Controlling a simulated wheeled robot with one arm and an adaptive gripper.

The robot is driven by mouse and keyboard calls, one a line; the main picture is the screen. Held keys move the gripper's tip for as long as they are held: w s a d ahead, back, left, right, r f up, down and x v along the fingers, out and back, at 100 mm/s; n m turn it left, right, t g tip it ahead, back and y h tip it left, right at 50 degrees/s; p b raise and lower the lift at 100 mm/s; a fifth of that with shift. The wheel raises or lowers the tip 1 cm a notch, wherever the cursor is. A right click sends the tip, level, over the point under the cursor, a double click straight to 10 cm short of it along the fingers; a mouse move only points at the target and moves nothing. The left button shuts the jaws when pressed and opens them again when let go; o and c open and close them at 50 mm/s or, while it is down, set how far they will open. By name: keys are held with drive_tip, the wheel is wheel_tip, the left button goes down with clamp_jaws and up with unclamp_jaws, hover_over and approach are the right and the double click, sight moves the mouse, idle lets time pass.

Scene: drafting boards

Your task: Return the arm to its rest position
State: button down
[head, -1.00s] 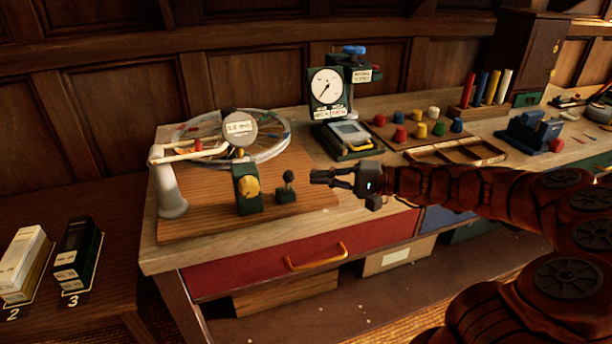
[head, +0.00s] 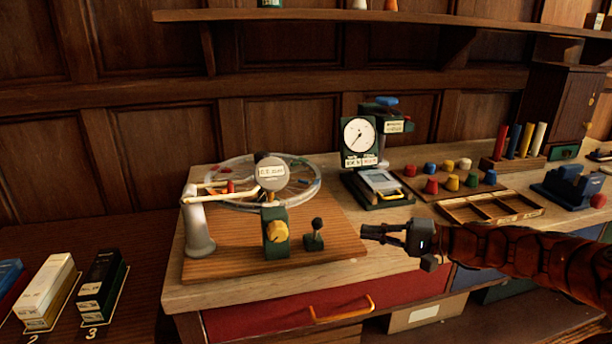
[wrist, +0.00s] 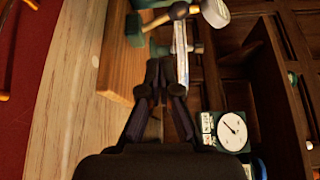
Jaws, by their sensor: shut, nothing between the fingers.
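My gripper (head: 370,233) is shut and empty. In the head view it points left, in front of the bench top (head: 410,215) and to the right of the small black-knobbed lever (head: 315,236). My brown arm reaches in from the right edge. In the wrist view the dark fingers of my gripper (wrist: 160,75) meet near the middle of the picture, with nothing between them. Whether the gripper is above the bench or just in front of its edge is hard to tell.
A wheel stand on a wooden board (head: 340,245) is left of my gripper. A dial gauge (head: 358,137) stands behind it, also in the wrist view (wrist: 232,131). Coloured pegs (head: 452,183) and a divided wooden tray (head: 470,210) are to the right. Boxes (head: 100,280) stand at left.

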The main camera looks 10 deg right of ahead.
drive_tip(key=s+a+f+n+g+h, duration=0.25)
drive_tip(key=s+a+g, duration=0.25)
drive_tip(key=s+a, duration=0.35)
drive_tip(key=s+a+f+n+g+h, duration=0.2)
drive_tip(key=s+a+n+g+h, duration=0.2)
drive_tip(key=s+a, duration=0.4)
drive_tip(key=s+d+f+h, duration=0.2)
drive_tip(key=s+d+h, duration=0.15)
drive_tip(key=s, duration=0.25)
drive_tip(key=s+d+f+g+h, duration=0.1)
drive_tip(key=s+d+f+h, duration=0.2)
drive_tip(key=s+d, duration=0.25)
drive_tip(key=s+d+f+h, duration=0.2)
drive_tip(key=s+d+h, duration=0.1)
drive_tip(key=s, duration=0.4)
drive_tip(key=s+p+v, duration=0.2)
drive_tip(key=p+v, duration=1.2)
drive_tip(key=v, duration=0.1)
drive_tip(key=shift+d+r+t, duration=0.3)
drive_tip(key=shift+r+t, duration=0.1)
drive_tip(key=shift+s+m, duration=0.1)
drive_tip(key=shift+m, duration=0.15)
